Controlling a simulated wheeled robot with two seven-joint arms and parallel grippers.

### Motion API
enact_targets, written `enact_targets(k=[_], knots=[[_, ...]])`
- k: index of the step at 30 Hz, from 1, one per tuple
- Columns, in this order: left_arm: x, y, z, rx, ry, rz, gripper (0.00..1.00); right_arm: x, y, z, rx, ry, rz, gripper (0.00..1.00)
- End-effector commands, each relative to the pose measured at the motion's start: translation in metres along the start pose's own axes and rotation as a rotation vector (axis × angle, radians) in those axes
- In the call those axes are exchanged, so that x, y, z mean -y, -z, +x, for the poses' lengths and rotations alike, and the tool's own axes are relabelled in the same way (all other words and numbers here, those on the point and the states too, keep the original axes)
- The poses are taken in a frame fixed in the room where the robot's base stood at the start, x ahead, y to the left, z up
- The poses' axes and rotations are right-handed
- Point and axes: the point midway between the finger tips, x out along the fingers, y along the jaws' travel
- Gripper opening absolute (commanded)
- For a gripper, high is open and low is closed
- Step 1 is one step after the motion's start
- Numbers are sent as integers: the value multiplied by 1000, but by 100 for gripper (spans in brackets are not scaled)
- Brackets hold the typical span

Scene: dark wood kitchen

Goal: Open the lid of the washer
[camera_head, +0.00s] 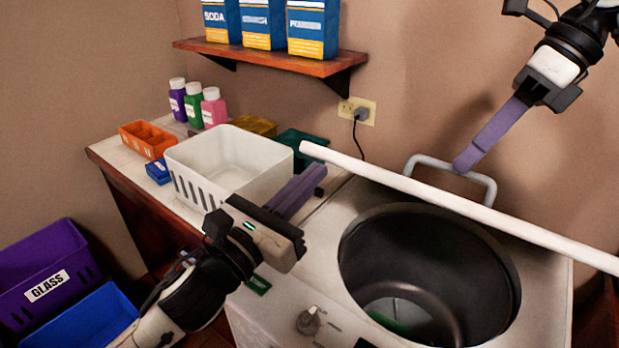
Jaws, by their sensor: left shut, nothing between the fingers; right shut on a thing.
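The washer (305,272) is a white top-loader at the lower right, its round dark drum (400,262) uncovered. Its white lid (400,183) stands raised, seen nearly edge-on as a long bar slanting across behind the drum opening. A grey loop handle (490,186) shows behind the lid's edge. My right gripper (466,161) reaches down from the upper right, its purple fingers shut on the handle. My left gripper (312,179) is shut and empty, left of the drum and beside the white basket. The lid's flat faces are mostly hidden by the angle.
A white basket (215,170) stands on the counter left of the washer, with bottles (213,108) and small trays (147,140) behind it. A shelf (270,57) with boxes is above. A purple bin (40,275) and a blue bin (90,318) are at lower left.

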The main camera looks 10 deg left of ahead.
Motion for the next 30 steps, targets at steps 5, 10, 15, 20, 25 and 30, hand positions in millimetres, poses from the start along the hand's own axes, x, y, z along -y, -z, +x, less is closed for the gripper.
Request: enact_targets(k=[5,10,15,20,25,30], knots=[[0,-1,1,2,1,1,0,13,7,5,-8,24,25,0],[0,-14,12,5,3,3,0,13,7,5,-8,24,25,0],[-1,-20,18,4,-1,1,0,12,6,6,-9,23,23,0],[-1,-22,18,8,-2,1,0,11,6,7,-12,22,20,0],[-2,-23,18,10,-2,2,0,10,6,7,-14,20,18,22],[-2,-19,18,-1,-4,0,0,9,4,5,-12,19,14,29]])
